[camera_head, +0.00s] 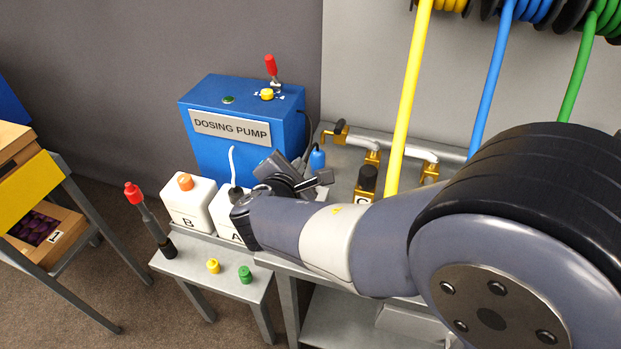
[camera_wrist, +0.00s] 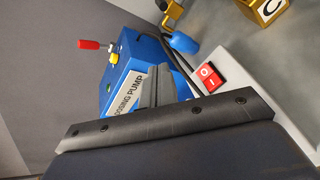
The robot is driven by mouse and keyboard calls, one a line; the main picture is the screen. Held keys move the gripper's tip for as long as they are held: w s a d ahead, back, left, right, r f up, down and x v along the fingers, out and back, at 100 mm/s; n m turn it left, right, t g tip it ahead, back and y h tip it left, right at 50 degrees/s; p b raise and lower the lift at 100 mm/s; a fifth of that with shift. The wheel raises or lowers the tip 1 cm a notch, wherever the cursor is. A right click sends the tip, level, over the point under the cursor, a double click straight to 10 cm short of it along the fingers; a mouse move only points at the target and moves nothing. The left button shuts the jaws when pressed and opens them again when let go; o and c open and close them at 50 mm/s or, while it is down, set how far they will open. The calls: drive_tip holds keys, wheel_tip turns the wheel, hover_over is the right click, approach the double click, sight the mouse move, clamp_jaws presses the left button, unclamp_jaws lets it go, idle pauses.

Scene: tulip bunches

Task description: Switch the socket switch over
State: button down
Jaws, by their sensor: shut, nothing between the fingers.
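The red socket switch (camera_wrist: 208,77) shows in the wrist view, a rocker with white marks on a pale surface. Which side of it is pressed down I cannot tell. A blue plug (camera_wrist: 183,42) with a dark cable is just beyond it; the plug also shows in the head view (camera_head: 317,159). My gripper (camera_wrist: 153,87) is shut and empty, its fingertips apart from the switch and left of it in the wrist view. In the head view my gripper (camera_head: 318,180) is over the bench in front of the plug, and the switch cannot be made out there.
The blue dosing pump (camera_head: 215,155) stands left of my gripper, with white canisters B (camera_head: 187,207) and A (camera_head: 228,226) in front. A valve block marked C (camera_head: 365,184), pipes and a yellow hose (camera_head: 408,100) are on the right.

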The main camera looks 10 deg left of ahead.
drive_tip(key=shift+f, duration=0.1)
drive_tip(key=w+f+b, duration=0.1)
drive_tip(key=f+b, duration=0.3)
drive_tip(key=w+f+b, duration=0.1)
drive_tip(key=f+b, duration=0.1)
drive_tip(key=f, duration=0.1)
drive_tip(key=shift+w+d+f, duration=0.1)
drive_tip(key=shift+w+d, duration=0.05)
drive_tip(key=shift+w, duration=0.2)
drive_tip(key=shift+w+f+b, duration=0.3)
drive_tip(key=shift+f+b, duration=0.1)
drive_tip(key=shift+b, duration=0.05)
idle(1.6)
drive_tip(key=shift+w+f+b, duration=0.1)
drive_tip(key=shift+f+b, duration=0.3)
drive_tip(key=shift+b, duration=0.2)
drive_tip(key=shift+d, duration=0.1)
